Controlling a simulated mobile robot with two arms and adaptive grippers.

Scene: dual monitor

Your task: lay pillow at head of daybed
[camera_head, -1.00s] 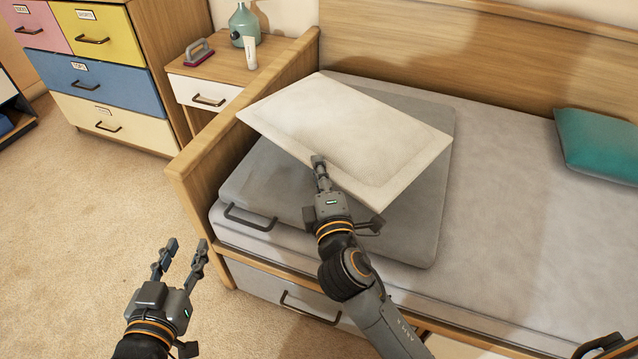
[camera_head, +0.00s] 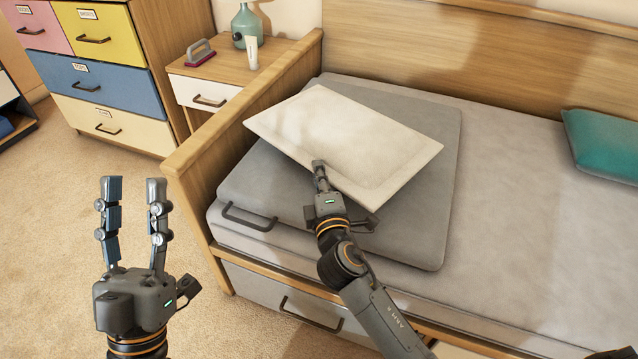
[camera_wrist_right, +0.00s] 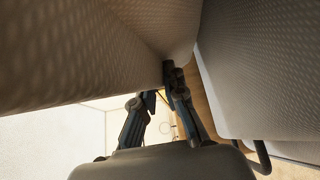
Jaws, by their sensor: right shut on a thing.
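A cream pillow (camera_head: 345,140) is at the left end of the daybed (camera_head: 500,225), over a grey cushion (camera_head: 425,215) with a dark handle. My right gripper (camera_head: 319,166) is shut on the pillow's near edge. In the right wrist view its fingers (camera_wrist_right: 168,92) meet at the pillow (camera_wrist_right: 90,45), whose fabric fills the upper left. Whether the pillow's underside touches the grey cushion is hard to tell. My left gripper (camera_head: 134,185) is open and empty over the carpet, left of the daybed.
The daybed's wooden end panel (camera_head: 200,150) rises at the left. A teal pillow (camera_head: 605,143) lies at the right. A drawer unit (camera_head: 100,75) stands at the far left.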

